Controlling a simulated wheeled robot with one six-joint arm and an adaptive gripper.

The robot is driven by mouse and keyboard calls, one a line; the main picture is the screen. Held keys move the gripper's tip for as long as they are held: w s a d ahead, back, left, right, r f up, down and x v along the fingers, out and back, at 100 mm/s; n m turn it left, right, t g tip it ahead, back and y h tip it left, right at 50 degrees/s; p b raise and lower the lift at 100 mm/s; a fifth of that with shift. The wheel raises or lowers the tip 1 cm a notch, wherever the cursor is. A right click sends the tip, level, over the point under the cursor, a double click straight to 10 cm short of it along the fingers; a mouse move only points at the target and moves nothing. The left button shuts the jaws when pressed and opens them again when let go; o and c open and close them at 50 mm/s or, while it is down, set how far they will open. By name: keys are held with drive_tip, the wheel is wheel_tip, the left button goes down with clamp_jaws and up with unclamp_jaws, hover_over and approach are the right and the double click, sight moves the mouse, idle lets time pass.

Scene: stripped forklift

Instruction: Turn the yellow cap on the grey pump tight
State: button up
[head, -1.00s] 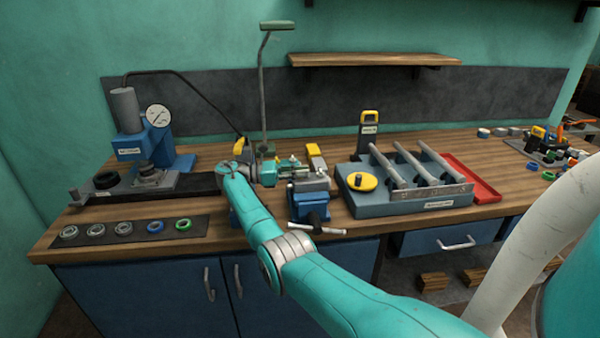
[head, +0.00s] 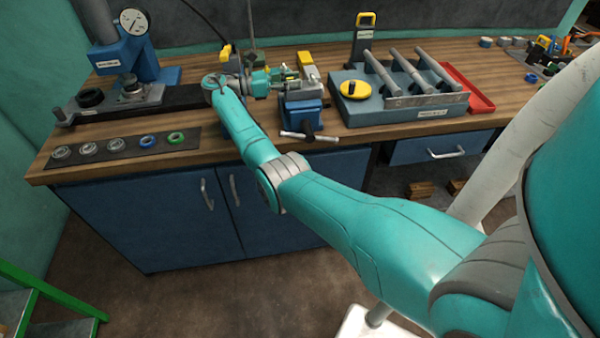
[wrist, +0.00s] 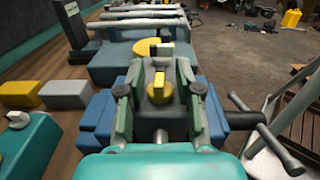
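The yellow cap (wrist: 159,88) shows in the wrist view with a raised grip bar. It sits on a grey body, seemingly the grey pump (wrist: 160,125), at the blue vise (wrist: 100,115). My gripper (wrist: 159,68) has its two fingers spread left and right of the cap, with visible gaps on both sides; contact is not seen. In the head view my gripper (head: 284,77) reaches in from the left above the blue vise (head: 303,112). The cap and pump are too small and covered there to make out clearly.
A blue-grey rack (head: 400,112) with grey tubes and a yellow disc (head: 355,90) stands right of the vise. A red tray (head: 468,88) lies beyond. A press with a gauge (head: 133,22) and a mat of rings (head: 120,147) are left. A vise handle (head: 310,136) sticks out in front.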

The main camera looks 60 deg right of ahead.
drive_tip(key=shift+s+r+n+t+h, duration=0.1)
drive_tip(key=shift+n+t+h, duration=2)
drive_tip(key=shift+t, duration=0.7)
drive_tip(key=n+t+h, duration=0.1)
drive_tip(key=n+t, duration=0.1)
drive_tip(key=t, duration=0.1)
drive_tip(key=n+t, duration=0.2)
drive_tip(key=t, duration=0.1)
drive_tip(key=shift+n+t+h, duration=0.3)
drive_tip(key=shift+t+h, duration=0.1)
drive_tip(key=n+t, duration=0.2)
drive_tip(key=t, duration=0.1)
drive_tip(key=n+t, duration=0.2)
drive_tip(key=t, duration=0.1)
drive_tip(key=shift+r+y, duration=0.1)
drive_tip(key=shift+y, duration=0.3)
drive_tip(key=shift+n+t+y, duration=0.85)
drive_tip(key=shift+n+t, duration=0.3)
drive_tip(key=shift+t, duration=0.5)
drive_tip(key=shift+n+t+y, duration=0.85)
drive_tip(key=shift+n+t, duration=0.3)
drive_tip(key=shift+t, duration=0.5)
